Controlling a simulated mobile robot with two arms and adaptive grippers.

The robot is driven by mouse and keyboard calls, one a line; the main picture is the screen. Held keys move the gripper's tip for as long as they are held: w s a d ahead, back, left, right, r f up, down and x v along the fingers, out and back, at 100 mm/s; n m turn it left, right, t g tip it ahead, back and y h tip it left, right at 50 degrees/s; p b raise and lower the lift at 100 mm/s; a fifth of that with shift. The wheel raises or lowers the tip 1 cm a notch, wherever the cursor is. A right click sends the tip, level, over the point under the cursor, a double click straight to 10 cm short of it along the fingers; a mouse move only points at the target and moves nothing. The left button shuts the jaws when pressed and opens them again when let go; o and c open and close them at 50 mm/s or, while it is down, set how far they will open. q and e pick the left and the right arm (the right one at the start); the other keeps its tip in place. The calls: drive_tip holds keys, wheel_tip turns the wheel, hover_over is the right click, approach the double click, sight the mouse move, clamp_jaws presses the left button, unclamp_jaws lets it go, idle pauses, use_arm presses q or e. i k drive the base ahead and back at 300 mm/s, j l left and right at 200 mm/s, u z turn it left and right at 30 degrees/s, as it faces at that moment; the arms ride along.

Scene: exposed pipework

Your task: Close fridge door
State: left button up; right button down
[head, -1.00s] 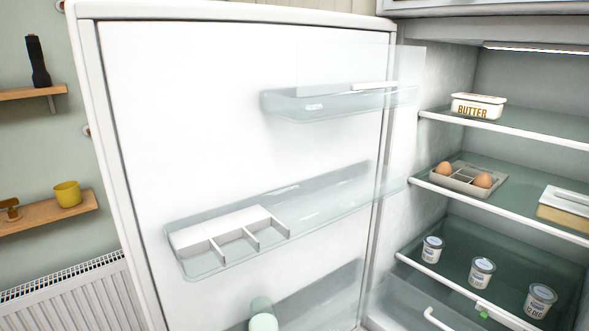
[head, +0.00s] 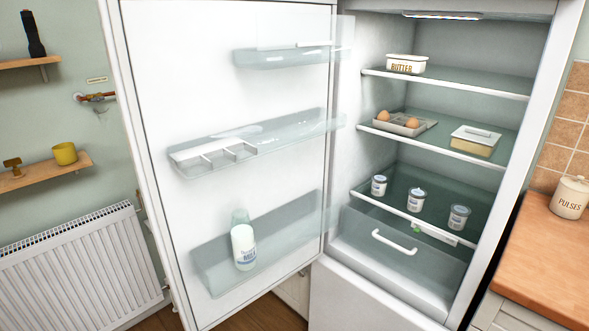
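The fridge door (head: 200,95) stands wide open on the left side of the fridge, its inner face toward me. It carries clear shelves, and a milk bottle (head: 243,247) stands in the lowest one. The fridge body (head: 528,130) is open at the centre right. Inside are a butter dish (head: 406,64), an egg tray with eggs (head: 404,124), a lidded box (head: 475,141) and several small tubs (head: 416,199). A drawer (head: 400,255) with a white handle is at the bottom. Neither gripper is in view.
A radiator (head: 75,265) and wooden wall shelves (head: 45,172) are left of the door. A wooden counter (head: 555,250) with a pulses jar (head: 570,197) is right of the fridge. A little floor (head: 262,313) shows below the door.

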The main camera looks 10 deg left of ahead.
sight(215, 125)
drive_tip(key=j+z, duration=0.1)
drive_tip(key=z, duration=0.35)
drive_tip(key=i+j+z, duration=0.1)
drive_tip(key=z, duration=0.35)
drive_tip(key=j+z, duration=0.2)
drive_tip(key=z, duration=0.2)
drive_tip(key=j+z, duration=0.15)
drive_tip(key=z, duration=0.3)
drive_tip(key=k+j, duration=0.1)
drive_tip(key=j, duration=1.25)
drive_tip(key=k+j, duration=0.15)
drive_tip(key=j, duration=1.2)
drive_tip(key=k+j, duration=0.15)
drive_tip(key=j, duration=0.55)
